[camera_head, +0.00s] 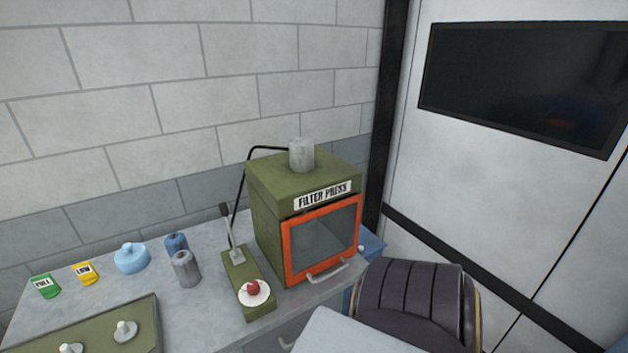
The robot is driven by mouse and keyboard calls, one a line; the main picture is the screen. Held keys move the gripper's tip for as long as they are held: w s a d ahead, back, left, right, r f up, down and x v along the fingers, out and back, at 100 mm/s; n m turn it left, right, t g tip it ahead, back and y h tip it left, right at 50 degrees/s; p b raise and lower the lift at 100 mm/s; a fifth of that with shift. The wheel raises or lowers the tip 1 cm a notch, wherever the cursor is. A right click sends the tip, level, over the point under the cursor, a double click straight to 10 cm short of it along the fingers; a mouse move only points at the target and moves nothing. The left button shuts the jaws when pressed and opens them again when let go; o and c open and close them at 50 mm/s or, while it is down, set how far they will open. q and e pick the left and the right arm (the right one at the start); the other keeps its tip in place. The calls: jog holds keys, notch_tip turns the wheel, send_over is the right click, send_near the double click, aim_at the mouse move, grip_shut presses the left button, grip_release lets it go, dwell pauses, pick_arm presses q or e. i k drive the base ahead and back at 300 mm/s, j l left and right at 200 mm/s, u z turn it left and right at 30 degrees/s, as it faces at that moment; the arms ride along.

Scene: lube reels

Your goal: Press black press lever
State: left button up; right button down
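The press lever has a black handle (225,211) on a grey metal shaft, and it leans up and slightly left. It rises from the back of a narrow green base (243,268) on the grey counter. A red button on a white round plate (254,291) sits at the front of that base. The green filter press (268,213) stands just right of the lever, with an orange-framed window door (322,239) that looks shut.
Blue (176,244) and grey (186,268) canisters stand left of the lever, with a light blue jar (131,258) farther left. A black cable (240,185) runs behind the lever to the press. A dark ribbed rounded object (413,298) is at the lower right.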

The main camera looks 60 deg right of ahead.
aim_at(224, 210)
jog(key=l+z, duration=0.2)
jog(key=z, duration=0.3)
jog(key=i+l+z, duration=0.15)
jog(key=z, duration=0.3)
jog(key=i+l+z, duration=0.15)
jog(key=z, duration=0.35)
